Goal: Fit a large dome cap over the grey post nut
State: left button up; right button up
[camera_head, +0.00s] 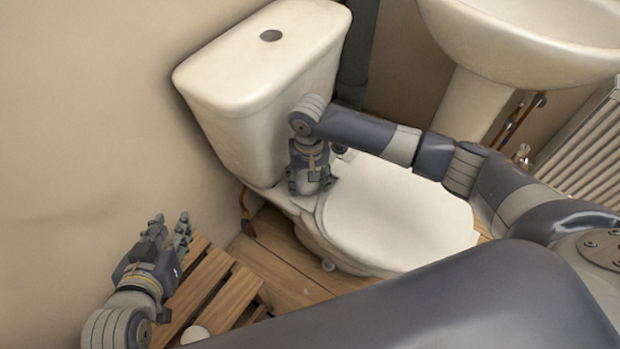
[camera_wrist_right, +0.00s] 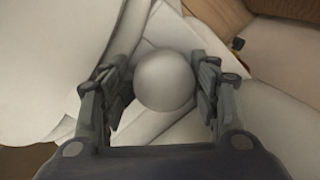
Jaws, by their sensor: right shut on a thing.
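My right gripper (camera_head: 309,187) points down at the back of the toilet seat, near the hinge area in front of the cistern. In the right wrist view its fingers (camera_wrist_right: 165,92) are on both sides of a pale, round dome cap (camera_wrist_right: 165,80) and are shut on it. I cannot make out the grey post nut; the cap and gripper may hide it. I cannot tell whether the cap touches the surface below. My left gripper (camera_head: 168,228) is open and empty above a wooden slatted stool. Another pale round cap (camera_head: 196,334) lies on the stool, partly behind my arm.
The cistern (camera_head: 255,75) stands right behind my right gripper. The closed toilet lid (camera_head: 395,215) is beside it on the right. The slatted stool (camera_head: 225,297) is at lower left. A basin (camera_head: 530,40) and radiator (camera_head: 585,140) stand right.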

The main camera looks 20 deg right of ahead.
jog(key=shift+s+d+f, duration=0.25)
jog(key=shift+f, duration=0.2)
jog(key=shift+c, duration=0.7)
jog(key=o, duration=1.1)
jog(key=shift+o, duration=0.3)
jog(key=shift+w+d+f, duration=0.1)
jog(key=shift+f, duration=0.05)
jog(key=shift+r, duration=0.25)
notch_tip(320, 180, up, 12)
jog(key=shift+f, duration=0.1)
